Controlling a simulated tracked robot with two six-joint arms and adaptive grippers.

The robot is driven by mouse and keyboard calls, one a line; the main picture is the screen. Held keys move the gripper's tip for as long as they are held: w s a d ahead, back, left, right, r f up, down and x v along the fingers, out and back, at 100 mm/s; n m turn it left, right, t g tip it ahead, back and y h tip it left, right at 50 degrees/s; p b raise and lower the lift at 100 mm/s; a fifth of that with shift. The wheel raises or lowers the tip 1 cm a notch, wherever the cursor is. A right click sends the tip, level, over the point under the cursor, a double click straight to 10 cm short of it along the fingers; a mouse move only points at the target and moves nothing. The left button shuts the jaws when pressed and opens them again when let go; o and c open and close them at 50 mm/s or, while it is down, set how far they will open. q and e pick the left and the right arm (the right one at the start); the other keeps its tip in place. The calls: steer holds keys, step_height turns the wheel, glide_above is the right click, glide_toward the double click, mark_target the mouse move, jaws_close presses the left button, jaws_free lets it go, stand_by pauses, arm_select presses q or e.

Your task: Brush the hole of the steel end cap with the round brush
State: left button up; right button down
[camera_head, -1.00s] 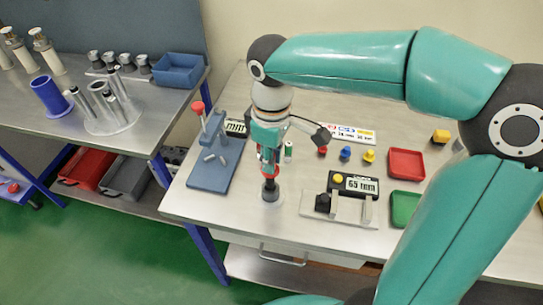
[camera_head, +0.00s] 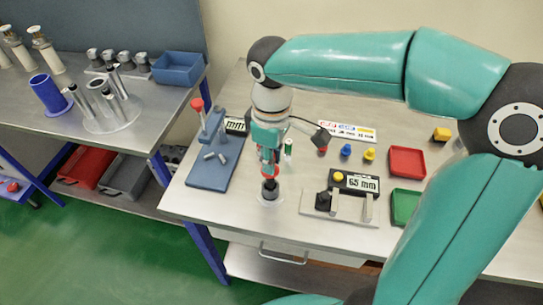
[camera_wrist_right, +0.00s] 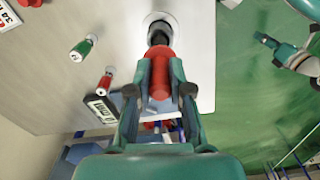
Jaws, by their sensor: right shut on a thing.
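My right gripper (camera_head: 269,170) is shut on the red handle of the round brush (camera_wrist_right: 159,72), which points down. The brush's dark head (camera_head: 269,187) is at the steel end cap (camera_head: 271,201), a small grey round piece on the bench. In the right wrist view the end cap shows as a pale ring (camera_wrist_right: 159,17) around the dark tip. The cap's hole is hidden by the brush, so I cannot tell how deep the head sits. My left gripper (camera_wrist_right: 268,47) shows small at the right of the wrist view, away from the bench; its jaw opening is unclear.
A blue stand (camera_head: 214,165) with a red knob is left of the cap. A gauge block marked 65 mm (camera_head: 355,182) is to the right, with red (camera_head: 407,163) and green (camera_head: 405,206) trays beyond. Small coloured pieces lie behind. The bench front is clear.

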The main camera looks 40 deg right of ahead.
steer(key=shift+f+b, duration=0.8)
steer(key=shift+f, duration=0.35)
steer(key=shift+r+p, duration=1.05)
steer(key=shift+f+b, duration=0.85)
steer(key=shift+f, duration=0.2)
steer(key=shift+r+p, duration=0.95)
steer(key=shift+r, duration=0.15)
steer(key=shift+f+b, duration=0.85)
steer(key=shift+f, duration=0.2)
steer(key=shift+r+p, duration=0.95)
steer(key=shift+r, duration=0.1)
steer(key=shift+f+b, duration=0.8)
steer(key=shift+f, duration=0.25)
steer(key=shift+r+p, duration=3.05)
steer(key=shift+r, duration=0.5)
